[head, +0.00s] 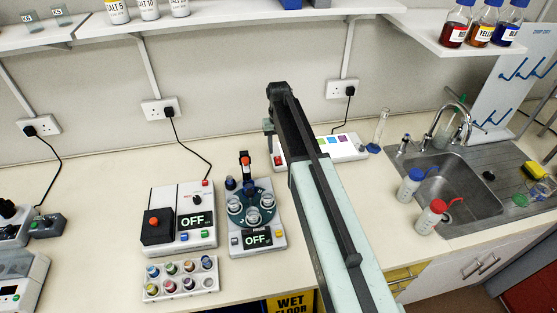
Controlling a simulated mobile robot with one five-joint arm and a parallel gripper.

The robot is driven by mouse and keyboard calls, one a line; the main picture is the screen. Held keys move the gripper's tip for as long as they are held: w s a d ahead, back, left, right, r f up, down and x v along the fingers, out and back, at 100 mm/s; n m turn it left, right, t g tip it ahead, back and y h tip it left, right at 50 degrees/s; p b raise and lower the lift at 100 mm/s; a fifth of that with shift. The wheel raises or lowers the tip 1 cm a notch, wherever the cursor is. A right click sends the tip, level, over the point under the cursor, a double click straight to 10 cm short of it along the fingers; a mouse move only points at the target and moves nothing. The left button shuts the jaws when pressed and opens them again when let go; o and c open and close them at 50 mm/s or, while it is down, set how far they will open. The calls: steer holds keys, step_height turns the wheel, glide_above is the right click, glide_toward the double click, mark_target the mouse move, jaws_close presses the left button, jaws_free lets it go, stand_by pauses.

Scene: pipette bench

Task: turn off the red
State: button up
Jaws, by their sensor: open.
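A long white device (340,148) lies at the back of the bench, partly hidden behind my arm. It carries several coloured squares and a red spot (278,161) at its left end. My gripper (268,128) hangs at the far end of my arm, near the left end of this device; it is small and dark, and I cannot tell whether it touches anything. Other red parts show: a round red knob (154,221) on the black block of a white unit (198,199) that reads OFF, and a red top (245,161) on the carousel device (252,205), which also reads OFF.
A rack of coloured vials (180,290) stands at the front edge. A sink (455,190) with red- and blue-capped wash bottles beside it is at the right. Shelves with bottles run above. Black cables hang from wall sockets.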

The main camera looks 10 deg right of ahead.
mark_target(278, 162)
step_height(278, 162, down, 6)
steer(key=b, duration=0.5)
steer(key=shift+f, duration=0.1)
